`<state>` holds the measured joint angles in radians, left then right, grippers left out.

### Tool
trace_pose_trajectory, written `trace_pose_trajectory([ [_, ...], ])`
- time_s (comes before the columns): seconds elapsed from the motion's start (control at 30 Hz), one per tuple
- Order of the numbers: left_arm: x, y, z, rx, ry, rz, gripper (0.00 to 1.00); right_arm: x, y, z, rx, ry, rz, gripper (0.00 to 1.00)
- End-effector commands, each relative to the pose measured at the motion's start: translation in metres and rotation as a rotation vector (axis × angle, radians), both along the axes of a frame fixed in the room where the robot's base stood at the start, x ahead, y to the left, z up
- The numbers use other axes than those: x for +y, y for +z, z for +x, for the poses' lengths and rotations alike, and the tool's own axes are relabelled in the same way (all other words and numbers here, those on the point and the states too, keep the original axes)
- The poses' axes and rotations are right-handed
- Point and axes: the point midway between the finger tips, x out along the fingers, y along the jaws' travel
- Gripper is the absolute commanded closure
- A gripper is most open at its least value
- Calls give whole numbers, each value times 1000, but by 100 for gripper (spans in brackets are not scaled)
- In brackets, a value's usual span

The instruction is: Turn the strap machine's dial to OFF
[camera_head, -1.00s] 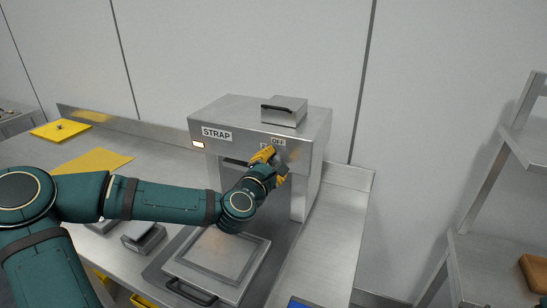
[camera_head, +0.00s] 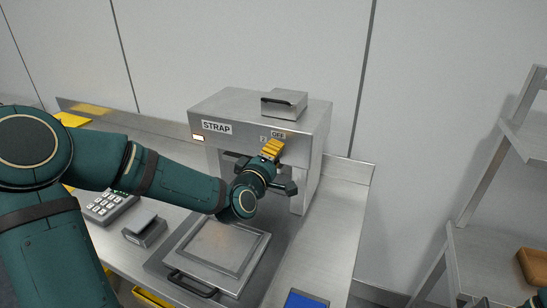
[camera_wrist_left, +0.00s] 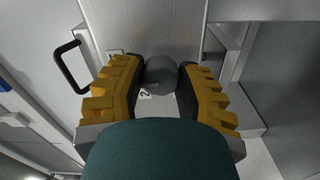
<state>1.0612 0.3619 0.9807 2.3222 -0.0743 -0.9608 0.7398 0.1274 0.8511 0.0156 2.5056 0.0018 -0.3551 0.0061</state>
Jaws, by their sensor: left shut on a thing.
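The strap machine (camera_head: 240,108) is a steel box on legs with a STRAP label and a small lit lamp (camera_head: 198,138) on its front. An OFF label (camera_head: 278,134) sits above my left gripper (camera_head: 270,151) at the front's right side. In the left wrist view, the grey round dial (camera_wrist_left: 160,71) lies between the yellow-padded fingers of that gripper, which is shut on it. A label with a 2 (camera_wrist_left: 146,95) shows beside the dial. In the head view the gripper hides the dial, so I cannot tell which label it points to.
A steel plate with a black handle (camera_head: 192,284) lies below the machine's front. A keypad device (camera_head: 103,208) and a small steel block (camera_head: 144,232) stand to its left. A blue item (camera_head: 306,300) lies at the bench's front. A shelf rack (camera_head: 490,262) stands right.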

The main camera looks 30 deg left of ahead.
Motion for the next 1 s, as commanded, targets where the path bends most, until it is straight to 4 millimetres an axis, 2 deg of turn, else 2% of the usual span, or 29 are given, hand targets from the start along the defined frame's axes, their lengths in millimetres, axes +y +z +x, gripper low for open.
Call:
trace_pose_trajectory([
  [0.3, 1, 3, 1, -4, 3, 94, 100, 0, -5, -2, 4, 3, 1, 53],
  [0.77, 1, 4, 1, -3, 4, 106, 100, 0, -5, -2, 4, 4, 1, 53],
  [0.8, 1, 4, 1, -3, 4, 106, 56, 0, -5, -2, 4, 4, 1, 53],
  [0.87, 1, 3, 1, -3, 3, 106, 35, 0, -5, -2, 4, 4, 1, 53],
  [1.0, 1, 2, 1, 0, 3, 105, 33, 0, -5, -2, 4, 3, 1, 53],
])
